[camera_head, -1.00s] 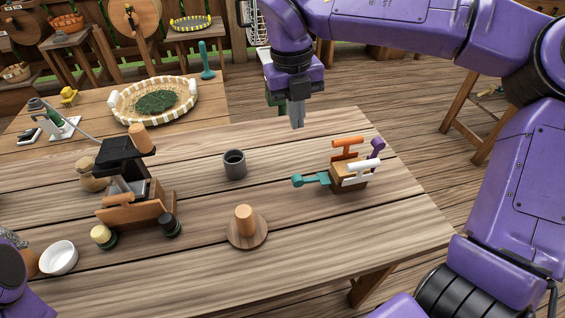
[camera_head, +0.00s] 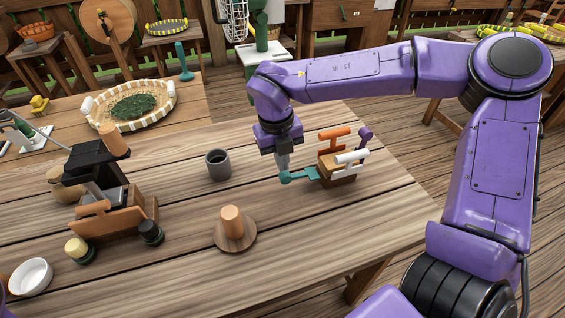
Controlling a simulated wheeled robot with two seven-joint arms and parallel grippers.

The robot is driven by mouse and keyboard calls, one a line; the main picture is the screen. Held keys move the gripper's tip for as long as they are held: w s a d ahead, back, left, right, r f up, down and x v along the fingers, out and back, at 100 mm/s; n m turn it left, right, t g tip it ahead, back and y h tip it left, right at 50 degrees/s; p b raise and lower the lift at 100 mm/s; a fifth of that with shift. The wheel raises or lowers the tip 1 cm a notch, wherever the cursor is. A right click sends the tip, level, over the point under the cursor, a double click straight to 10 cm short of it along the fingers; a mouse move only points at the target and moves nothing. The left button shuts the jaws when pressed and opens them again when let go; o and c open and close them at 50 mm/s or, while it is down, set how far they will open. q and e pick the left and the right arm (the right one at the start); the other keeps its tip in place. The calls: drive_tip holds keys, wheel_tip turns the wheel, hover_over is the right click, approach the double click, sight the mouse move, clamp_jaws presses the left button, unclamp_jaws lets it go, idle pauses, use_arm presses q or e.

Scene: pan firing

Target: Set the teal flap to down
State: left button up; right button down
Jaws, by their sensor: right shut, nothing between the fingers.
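The teal flap (camera_head: 299,175) sticks out to the left from the wooden block (camera_head: 340,178) near the right side of the table, roughly level. Its outer end is a rounded teal knob. My right gripper (camera_head: 284,168) is shut and empty, pointing down with its fingertips at the flap's outer end. I cannot tell whether they touch it. The block also bears an orange flap (camera_head: 334,134), a white flap (camera_head: 351,158) and a purple flap (camera_head: 365,137). My left gripper is not in view.
A grey cup (camera_head: 218,165) stands left of my right gripper. A wooden peg on a round base (camera_head: 235,243) stands nearer the front. A dark machine on a wooden stand (camera_head: 110,218) and a white bowl (camera_head: 31,276) are at the left. The table's front middle is clear.

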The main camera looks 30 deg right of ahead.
sight(283, 174)
drive_tip(key=shift+d+f, duration=0.1)
drive_tip(key=shift+f, duration=0.7)
drive_tip(key=shift+s+a+f+h, duration=0.1)
drive_tip(key=shift+a+f+h, duration=0.1)
drive_tip(key=shift+f+h, duration=0.35)
drive_tip(key=shift+f, duration=0.2)
drive_tip(key=shift+r+p, duration=0.9)
drive_tip(key=shift+r, duration=0.05)
